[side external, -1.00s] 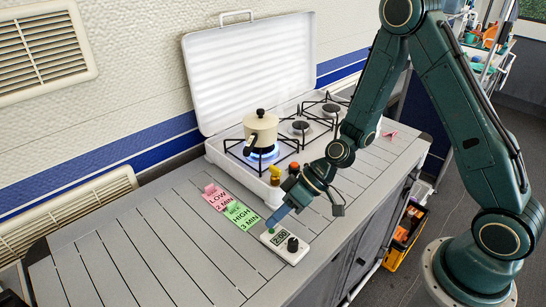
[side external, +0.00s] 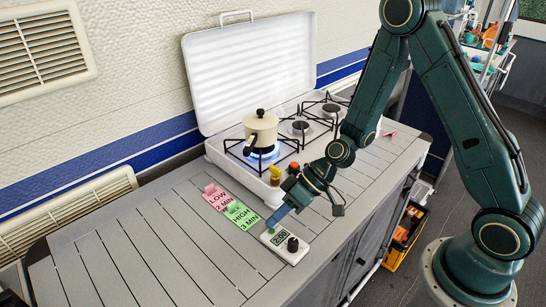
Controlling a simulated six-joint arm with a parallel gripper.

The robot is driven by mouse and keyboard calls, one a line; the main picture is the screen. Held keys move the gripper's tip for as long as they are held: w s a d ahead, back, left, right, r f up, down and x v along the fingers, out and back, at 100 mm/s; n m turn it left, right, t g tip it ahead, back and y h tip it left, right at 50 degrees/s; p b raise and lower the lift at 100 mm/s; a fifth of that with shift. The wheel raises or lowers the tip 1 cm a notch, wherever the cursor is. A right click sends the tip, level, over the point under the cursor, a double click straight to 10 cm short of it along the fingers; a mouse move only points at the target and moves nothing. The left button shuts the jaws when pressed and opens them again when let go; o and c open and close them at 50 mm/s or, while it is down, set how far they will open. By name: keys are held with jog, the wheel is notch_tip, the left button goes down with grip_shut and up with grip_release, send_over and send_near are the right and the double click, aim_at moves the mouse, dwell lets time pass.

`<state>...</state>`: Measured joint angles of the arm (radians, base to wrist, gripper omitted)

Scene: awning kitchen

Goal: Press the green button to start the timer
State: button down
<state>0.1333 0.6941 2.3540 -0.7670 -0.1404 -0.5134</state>
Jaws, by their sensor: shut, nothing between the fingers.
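The white timer (side external: 294,256) lies on the grey slatted table. Its display (side external: 281,238) reads 2:00, and a dark knob (side external: 293,244) sits at its right end. My gripper (side external: 272,228) is shut and empty, pointing down at the left end of the timer. Its fingertips are at the spot beside the display. The green button is mostly hidden at the fingertips, and I cannot tell whether they touch or press it.
A pink card (side external: 215,199) reading LOW 2 MIN and a green card (side external: 241,214) reading HIGH 3 MIN lie left of the timer. Behind stands a white stove (side external: 226,160) with a cream pot (side external: 261,125) over a lit blue flame. The table's left part is clear.

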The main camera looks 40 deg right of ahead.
jog(key=shift+f, duration=0.75)
dwell(1.4)
jog(key=shift+r, duration=0.75)
dwell(0.4)
jog(key=shift+r, duration=2.5)
jog(key=shift+r, duration=0.1)
